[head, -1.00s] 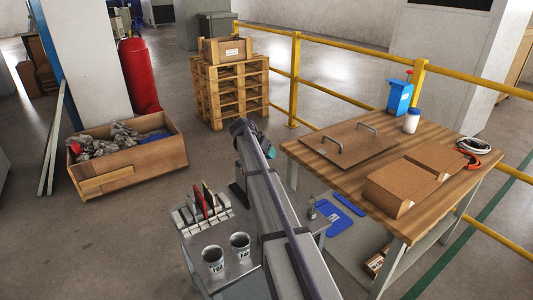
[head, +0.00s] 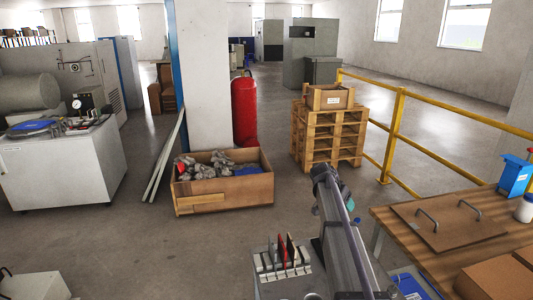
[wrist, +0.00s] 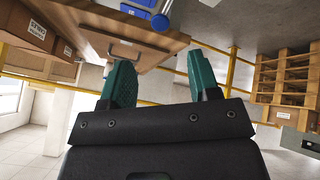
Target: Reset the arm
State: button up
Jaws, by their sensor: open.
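My gripper (wrist: 160,72) shows in the wrist view with its two green fingers apart and nothing between them. The wrist view is upside down, with the table's underside-up image at the top. In the head view my arm rises from the bottom, between a small grey cart with a tile rack (head: 281,254) and the wooden worktable (head: 405,228). The fingers are mostly hidden behind the arm there; only a bit of teal shows at its far end.
A yellow railing (head: 393,137), pallet stack (head: 329,137) and scrap crate (head: 222,195) stand beyond.

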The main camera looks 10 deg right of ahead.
jog(key=s+a+r+n+y+p, duration=0.3)
jog(key=s+a+n+p, duration=0.2)
jog(key=s+a, duration=0.8)
jog(key=s+a+r+n+y+p, duration=0.4)
jog(key=s+a, duration=0.8)
jog(key=s, duration=0.8)
jog(key=shift+a+r+n+p, duration=0.35)
jog(key=shift+n+p, duration=0.5)
jog(key=shift+n, duration=0.25)
jog(key=shift+a, duration=0.1)
